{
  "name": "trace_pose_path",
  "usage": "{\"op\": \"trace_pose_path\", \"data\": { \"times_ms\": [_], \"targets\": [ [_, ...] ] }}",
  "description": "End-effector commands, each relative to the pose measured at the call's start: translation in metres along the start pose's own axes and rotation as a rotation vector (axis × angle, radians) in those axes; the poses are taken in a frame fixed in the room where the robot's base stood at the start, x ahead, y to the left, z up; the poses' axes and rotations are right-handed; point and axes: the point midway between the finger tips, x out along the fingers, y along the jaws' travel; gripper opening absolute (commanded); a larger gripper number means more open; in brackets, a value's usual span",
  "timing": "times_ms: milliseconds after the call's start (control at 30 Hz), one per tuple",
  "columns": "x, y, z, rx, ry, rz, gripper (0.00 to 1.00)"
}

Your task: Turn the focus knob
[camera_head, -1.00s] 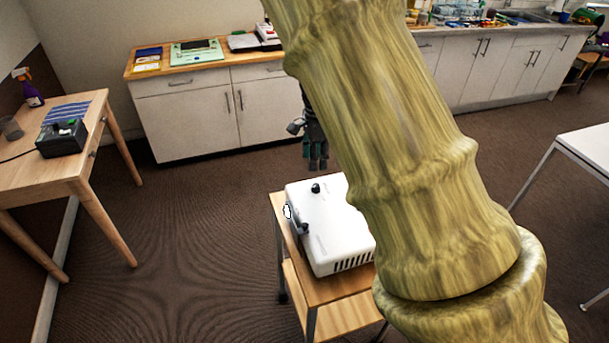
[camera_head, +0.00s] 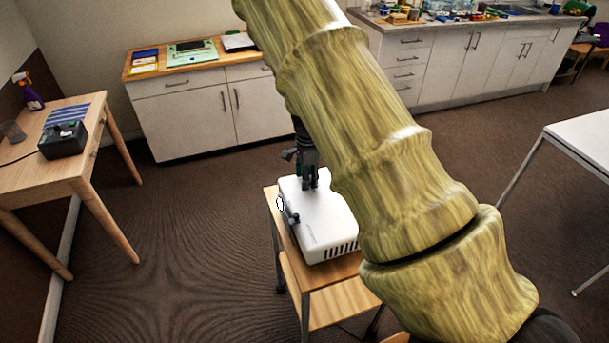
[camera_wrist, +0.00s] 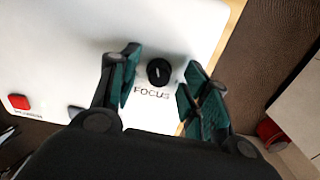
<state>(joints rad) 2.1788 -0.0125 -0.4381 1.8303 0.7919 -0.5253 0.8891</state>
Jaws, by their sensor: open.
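The focus knob (camera_wrist: 159,72) is a round black knob with a white mark, on the white top of the projector-like device (camera_head: 325,222), with the printed word FOCUS beside it. In the wrist view it lies between my gripper's (camera_wrist: 160,80) two green-padded fingers, with a gap on each side. My gripper is open and empty. In the head view my gripper (camera_head: 310,187) points down at the far part of the device's top and hides the knob. I cannot tell the exact height of the fingertips above the top.
The device stands on a small wooden cart (camera_head: 340,300). A red button (camera_wrist: 19,102) is on its top at the left in the wrist view. A wooden table (camera_head: 90,165) stands left, a white table (camera_head: 585,150) right. Open carpet lies between.

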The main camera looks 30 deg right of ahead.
Motion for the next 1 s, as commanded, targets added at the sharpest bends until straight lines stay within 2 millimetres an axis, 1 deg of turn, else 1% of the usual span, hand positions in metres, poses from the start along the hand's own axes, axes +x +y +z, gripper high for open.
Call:
{"op": "trace_pose_path", "data": {
  "times_ms": [167, 200, 367, 400, 433, 467, 767, 867, 1000],
  "targets": [
    [0.0039, -0.0048, 0.0018, -0.001, 0.001, 0.007, 0.46],
    [0.0049, -0.0057, 0.0024, -0.002, 0.002, 0.008, 0.45],
    [0.0066, -0.0081, 0.0041, -0.003, 0.003, 0.009, 0.15],
    [0.0066, -0.0083, 0.0041, -0.003, 0.003, 0.009, 0.08],
    [0.0064, -0.0085, 0.0042, -0.003, 0.002, 0.009, 0.03],
    [0.0062, -0.0087, 0.0042, -0.003, 0.002, 0.008, 0.0],
    [0.0047, -0.0087, 0.0029, -0.006, 0.002, 0.007, 0.0],
    [0.0046, -0.0091, 0.0027, -0.046, 0.001, 0.006, 0.0],
    [0.0044, -0.0097, 0.0029, -0.159, 0.001, 0.006, 0.0]
  ]
}}
